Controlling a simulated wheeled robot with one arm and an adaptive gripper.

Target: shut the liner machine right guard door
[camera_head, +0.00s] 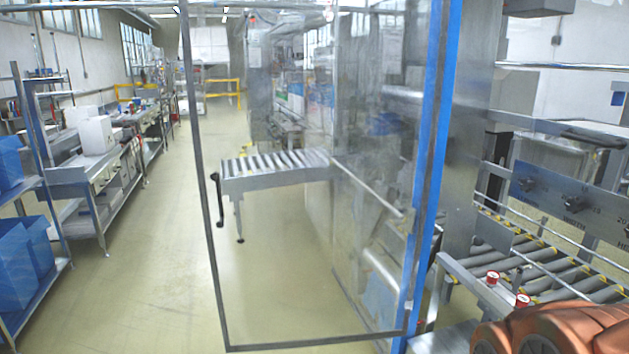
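The guard door (290,240) is a tall transparent panel in a thin dark frame. It stands open, swung out from the blue post (432,160) on its right side, with its free edge to the left. A black handle (217,200) sits on that free edge, around mid-height. The machine's interior and a roller conveyor show through the panel. An orange part of my arm shows at the bottom right corner. My gripper is not in view, so its state and its place relative to the handle are hidden.
A short roller conveyor (275,168) stands behind the door. Shelves with blue bins (22,262) line the left side. The floor aisle (150,270) between is clear.

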